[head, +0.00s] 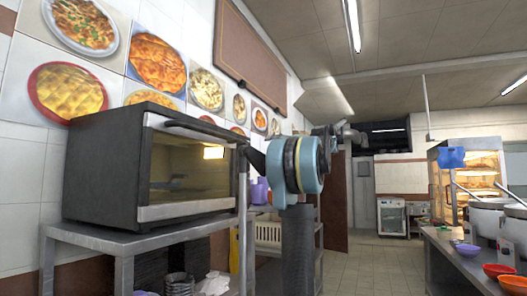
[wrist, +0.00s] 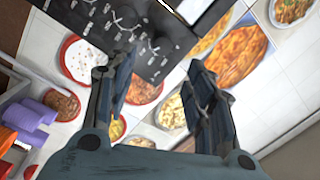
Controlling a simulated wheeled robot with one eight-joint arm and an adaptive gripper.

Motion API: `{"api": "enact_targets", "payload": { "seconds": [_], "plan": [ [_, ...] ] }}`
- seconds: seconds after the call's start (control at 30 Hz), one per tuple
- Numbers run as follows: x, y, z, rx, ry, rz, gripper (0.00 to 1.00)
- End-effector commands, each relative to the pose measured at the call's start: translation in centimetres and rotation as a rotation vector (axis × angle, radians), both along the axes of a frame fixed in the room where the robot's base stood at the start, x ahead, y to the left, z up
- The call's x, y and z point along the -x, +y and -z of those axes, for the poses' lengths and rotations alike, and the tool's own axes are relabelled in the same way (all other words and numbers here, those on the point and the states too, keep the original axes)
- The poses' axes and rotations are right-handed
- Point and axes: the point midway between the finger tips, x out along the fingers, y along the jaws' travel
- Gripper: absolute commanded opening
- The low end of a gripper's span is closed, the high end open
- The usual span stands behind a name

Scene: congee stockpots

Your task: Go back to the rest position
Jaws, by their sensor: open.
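My gripper (wrist: 161,64) shows in the wrist view with its two dark fingers spread apart and nothing between them. Behind it is the tiled wall with round food pictures, seen tilted. In the head view my arm (head: 300,165), with a blue and yellow-ringed joint, stands raised in the middle, just right of the black oven. I cannot make out the gripper's fingers in the head view; the arm hides part of what lies behind.
The black oven (head: 160,170) sits on a metal table (head: 95,241) at left. Purple cups (wrist: 30,120) show in the wrist view. At right a counter (head: 445,256) holds pots and bowls (head: 468,249). A tiled floor aisle (head: 375,262) is clear between.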

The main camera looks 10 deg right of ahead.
Motion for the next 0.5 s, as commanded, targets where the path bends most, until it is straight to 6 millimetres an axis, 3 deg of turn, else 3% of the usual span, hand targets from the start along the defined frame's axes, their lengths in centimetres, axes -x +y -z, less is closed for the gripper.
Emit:
{"api": "enact_targets", "payload": {
  "seconds": [0.5],
  "plan": [
    [0.53, -0.82, 0.04, 0.000, 0.000, -0.001, 0.49]
  ]
}}
